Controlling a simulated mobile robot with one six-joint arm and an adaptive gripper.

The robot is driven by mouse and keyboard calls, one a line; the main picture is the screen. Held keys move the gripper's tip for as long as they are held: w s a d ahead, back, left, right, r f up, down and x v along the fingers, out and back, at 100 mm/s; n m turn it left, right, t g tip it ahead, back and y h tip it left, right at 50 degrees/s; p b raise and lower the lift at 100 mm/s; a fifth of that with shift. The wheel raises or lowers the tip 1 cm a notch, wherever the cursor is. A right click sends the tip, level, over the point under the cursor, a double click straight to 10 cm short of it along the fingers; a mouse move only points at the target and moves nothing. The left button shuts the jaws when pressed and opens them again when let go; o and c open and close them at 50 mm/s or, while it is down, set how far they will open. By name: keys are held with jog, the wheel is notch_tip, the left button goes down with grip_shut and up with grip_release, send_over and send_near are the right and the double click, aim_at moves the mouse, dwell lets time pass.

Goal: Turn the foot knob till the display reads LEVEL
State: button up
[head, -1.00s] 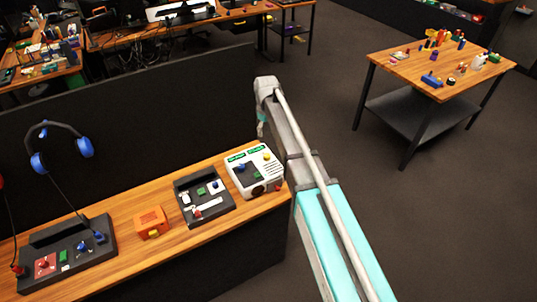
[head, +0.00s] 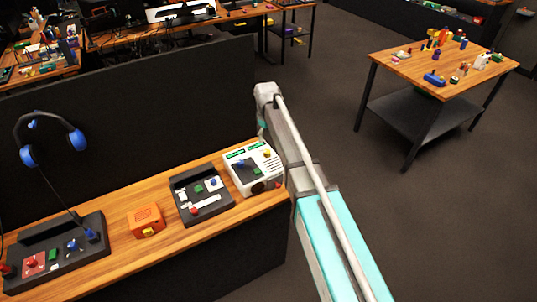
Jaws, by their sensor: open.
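A white panel box (head: 238,180) stands at the right end of the wooden bench. It has green display strips (head: 247,151) along its top, a blue ball or knob, a yellow button and a dark round knob (head: 258,187) low on its front. A small red part (head: 278,184) shows at its right side. The display text is too small to read. My arm runs from the bottom right up past the box's right side, then bends down behind its far right corner. My gripper is hidden; only a teal piece of my arm shows there.
Left of the box on the bench (head: 180,244) are a dark control panel (head: 207,206), an orange box (head: 146,220), another dark panel (head: 62,262) and blue headphones (head: 75,140). A black partition stands behind. A cluttered table (head: 410,75) is at right, with open floor around it.

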aim_at(267, 151)
jog(key=shift+f+b, duration=3.65)
jog(key=shift+f, duration=0.3)
grip_shut()
jog(key=shift+d, duration=0.15)
